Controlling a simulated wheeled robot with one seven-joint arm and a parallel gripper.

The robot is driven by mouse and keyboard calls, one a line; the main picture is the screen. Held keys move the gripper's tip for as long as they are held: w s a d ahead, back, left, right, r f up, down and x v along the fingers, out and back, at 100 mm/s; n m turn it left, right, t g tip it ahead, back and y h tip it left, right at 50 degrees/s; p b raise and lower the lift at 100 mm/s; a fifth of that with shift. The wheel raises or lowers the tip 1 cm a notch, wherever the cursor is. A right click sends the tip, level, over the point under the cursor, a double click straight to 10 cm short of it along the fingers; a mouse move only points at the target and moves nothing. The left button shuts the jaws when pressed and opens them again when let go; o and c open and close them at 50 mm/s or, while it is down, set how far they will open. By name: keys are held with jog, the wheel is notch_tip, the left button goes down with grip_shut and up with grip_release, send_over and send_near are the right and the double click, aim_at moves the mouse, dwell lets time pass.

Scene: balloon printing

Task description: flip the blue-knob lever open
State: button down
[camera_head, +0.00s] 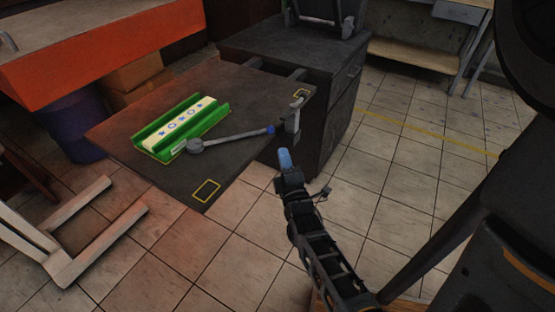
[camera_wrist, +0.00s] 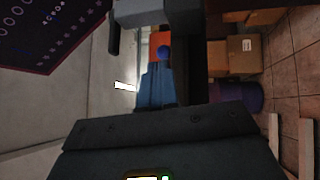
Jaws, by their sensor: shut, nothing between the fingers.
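The lever (camera_head: 232,138) is a grey bar lying low across the dark table, from a round grey pivot (camera_head: 194,146) by the green tray to its blue knob (camera_head: 270,129) near the table's right edge. My gripper (camera_head: 284,157) has blue fingers, shut and empty. In the head view it is just below and right of the knob, apart from it. Whether the fingers touch the knob cannot be told there.
A green tray (camera_head: 220,114) holding a white strip with blue marks lies on the dark table (camera_head: 120,132). A grey upright post (camera_head: 293,117) stands close to the knob at the table's right. A dark cabinet (camera_head: 330,100) stands behind. Tiled floor is free at right.

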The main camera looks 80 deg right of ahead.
jog(key=s+d+b+v, duration=0.1)
jog(key=v, duration=0.7)
jog(key=shift+s+a+f, duration=0.2)
jog(key=shift+s+a, duration=0.15)
jog(key=shift+s, duration=0.2)
